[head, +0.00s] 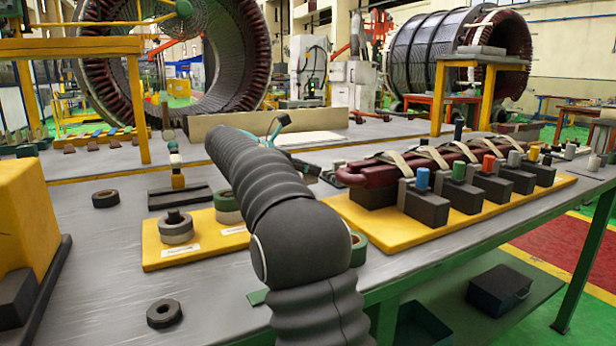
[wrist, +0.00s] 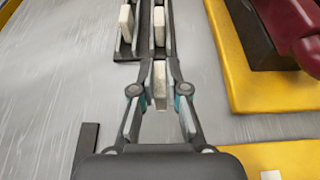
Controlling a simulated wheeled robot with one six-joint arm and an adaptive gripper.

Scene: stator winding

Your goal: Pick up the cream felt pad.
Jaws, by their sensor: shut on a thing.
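In the wrist view, my gripper (wrist: 160,88) is shut on a cream felt pad (wrist: 160,75), which shows as a small pale upright block between the fingertips. The pad is just at the near end of a dark slotted rack; I cannot tell whether it still touches the rack or surface below. Two more cream pads stand in the rack farther up, one on the left (wrist: 126,22) and one on the right (wrist: 159,25). In the head view, my dark ribbed arm blocks the clear sight of the gripper and the held pad.
A yellow board (head: 400,236) with dark blocks and a dark red coil (head: 385,172) lies to the right. A smaller yellow board (head: 160,258) holds rolls on the left. A dark ring (head: 164,313) lies near the front. The grey bench (head: 100,245) has bare patches between them.

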